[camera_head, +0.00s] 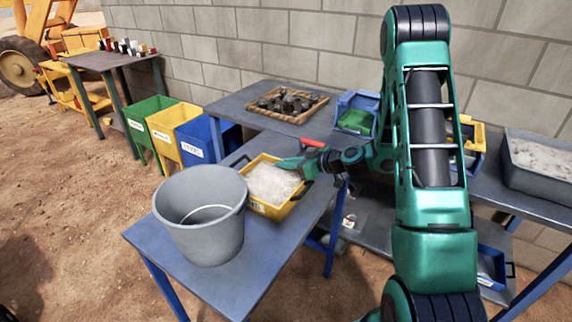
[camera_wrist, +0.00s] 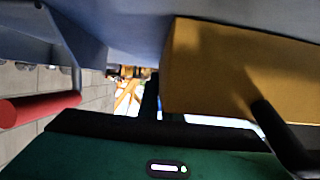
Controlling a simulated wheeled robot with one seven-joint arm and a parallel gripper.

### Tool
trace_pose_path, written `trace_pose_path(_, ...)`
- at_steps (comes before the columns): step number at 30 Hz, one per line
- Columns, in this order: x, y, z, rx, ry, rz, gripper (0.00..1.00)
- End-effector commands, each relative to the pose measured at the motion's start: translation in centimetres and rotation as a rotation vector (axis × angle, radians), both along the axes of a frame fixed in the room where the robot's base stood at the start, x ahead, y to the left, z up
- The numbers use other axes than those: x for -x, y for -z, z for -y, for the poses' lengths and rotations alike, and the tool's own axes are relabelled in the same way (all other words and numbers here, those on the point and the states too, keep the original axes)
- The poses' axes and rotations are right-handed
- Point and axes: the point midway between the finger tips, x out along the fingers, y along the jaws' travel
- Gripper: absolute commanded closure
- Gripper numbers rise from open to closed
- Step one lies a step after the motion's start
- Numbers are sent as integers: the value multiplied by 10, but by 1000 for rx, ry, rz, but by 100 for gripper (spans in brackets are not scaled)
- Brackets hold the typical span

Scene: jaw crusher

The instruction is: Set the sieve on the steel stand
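I cannot make out a sieve or a steel stand for certain in either view. My gripper (camera_head: 287,163) is at the right rim of a yellow tray (camera_head: 265,211) of white material on the near blue-grey table. A red handle (camera_head: 313,143) shows beside my gripper; a red grip (camera_wrist: 40,108) on a grey bracket is at the left of the wrist view. What it belongs to is unclear.
A grey bucket (camera_head: 203,240) stands left of the yellow tray. A wooden tray (camera_head: 262,112) of dark rocks and a blue bin (camera_head: 352,101) are behind. A grey tub (camera_head: 540,186) is at right. Coloured bins (camera_head: 172,146) stand at left.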

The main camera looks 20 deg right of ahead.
Motion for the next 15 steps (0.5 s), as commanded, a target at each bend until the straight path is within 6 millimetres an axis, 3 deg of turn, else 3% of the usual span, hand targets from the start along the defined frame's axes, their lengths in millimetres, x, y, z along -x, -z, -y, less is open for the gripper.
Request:
trace_pose_path(1,0,0,0,-4,0,1,100)
trace_pose_path(3,0,1,0,0,0,0,79)
trace_pose_path(4,0,1,0,0,0,0,77)
trace_pose_path(15,2,-2,2,0,1,0,77)
